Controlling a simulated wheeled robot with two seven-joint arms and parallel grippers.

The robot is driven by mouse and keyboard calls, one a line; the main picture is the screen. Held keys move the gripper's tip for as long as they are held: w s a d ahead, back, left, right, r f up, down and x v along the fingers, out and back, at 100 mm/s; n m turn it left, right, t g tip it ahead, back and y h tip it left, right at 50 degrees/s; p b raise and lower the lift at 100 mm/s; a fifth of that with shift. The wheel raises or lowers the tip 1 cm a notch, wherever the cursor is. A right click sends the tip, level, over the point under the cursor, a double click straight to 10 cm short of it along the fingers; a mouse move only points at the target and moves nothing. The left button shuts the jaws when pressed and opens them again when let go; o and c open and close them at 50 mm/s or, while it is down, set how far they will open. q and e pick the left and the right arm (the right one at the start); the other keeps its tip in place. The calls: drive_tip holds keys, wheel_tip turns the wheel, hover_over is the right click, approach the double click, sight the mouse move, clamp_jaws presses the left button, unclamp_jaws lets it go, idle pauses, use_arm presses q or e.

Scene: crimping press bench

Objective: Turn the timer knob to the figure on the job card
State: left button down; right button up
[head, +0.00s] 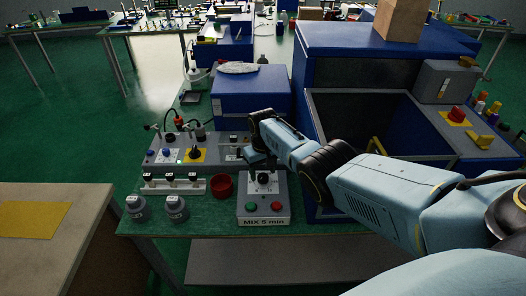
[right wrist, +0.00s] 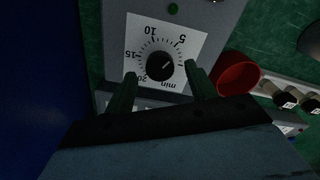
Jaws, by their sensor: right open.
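The timer box (head: 280,190) is grey and stands at the bench's front edge, with a green and a red button. The job card (head: 264,222) on its front reads "MIX 5 min". The black timer knob (right wrist: 160,66) sits on a white dial (right wrist: 192,30) marked 5, 10, 15, 20 and min. Its pale pointer line slants to the upper right in the right wrist view, roughly towards the 5 side; the exact reading is unclear. My right gripper (right wrist: 160,71) is open, its fingertips on either side of the knob; contact cannot be told. My left gripper is out of view.
A red bowl (head: 221,186) stands just left of the timer box. Two grey jars (head: 176,208) and a rail of small black-topped parts (head: 173,184) are further left. A blue box (head: 250,100) stands behind, and a large blue machine (head: 320,70) is at the right.

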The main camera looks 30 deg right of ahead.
sight(263, 176)
wheel_tip(263, 176, up, 12)
drive_tip(key=p, duration=0.3)
drive_tip(key=shift+f, duration=0.2)
